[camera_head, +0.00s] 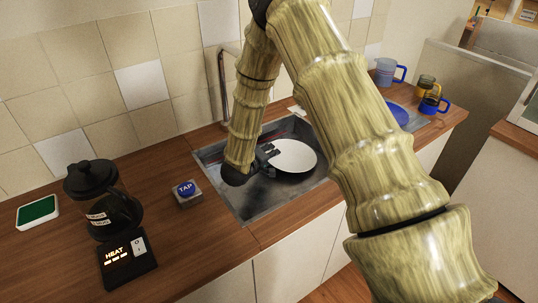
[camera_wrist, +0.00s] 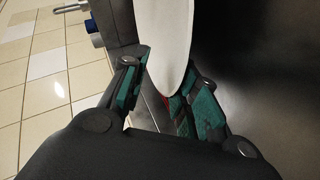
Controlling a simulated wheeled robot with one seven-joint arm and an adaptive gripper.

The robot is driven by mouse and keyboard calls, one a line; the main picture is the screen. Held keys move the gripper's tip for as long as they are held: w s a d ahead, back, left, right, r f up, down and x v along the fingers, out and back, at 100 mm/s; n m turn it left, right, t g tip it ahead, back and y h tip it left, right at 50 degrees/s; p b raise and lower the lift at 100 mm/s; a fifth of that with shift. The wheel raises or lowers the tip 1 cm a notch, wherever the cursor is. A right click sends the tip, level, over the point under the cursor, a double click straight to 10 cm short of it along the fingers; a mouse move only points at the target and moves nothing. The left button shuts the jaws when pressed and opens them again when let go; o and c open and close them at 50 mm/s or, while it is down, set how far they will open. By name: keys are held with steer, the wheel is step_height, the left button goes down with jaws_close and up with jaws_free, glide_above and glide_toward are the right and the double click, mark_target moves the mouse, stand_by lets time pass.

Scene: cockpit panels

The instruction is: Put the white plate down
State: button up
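The white plate (camera_head: 297,157) is over the metal sink (camera_head: 243,207) in the head view. My gripper (camera_head: 267,153) is at its left edge. In the wrist view the plate (camera_wrist: 164,40) appears nearly edge-on, with its near rim between the green-padded fingers of my gripper (camera_wrist: 163,88).
A blue TAP button (camera_head: 186,188) and a coffee pot (camera_head: 98,205) by a HEAT panel (camera_head: 127,262) are left of the sink. A blue plate (camera_head: 399,114), a light-blue mug (camera_head: 385,71) and other mugs stand to the right. My arm hides part of the counter.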

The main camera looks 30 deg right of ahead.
steer(key=shift+r, duration=0.15)
steer(key=shift+a+r, duration=0.1)
steer(key=shift+a, duration=0.15)
steer(key=b+v, duration=0.1)
steer(key=v, duration=1)
steer(key=shift+s+a+r+b, duration=0.15)
steer(key=shift+s+a+b, duration=0.1)
steer(key=shift+b, duration=0.15)
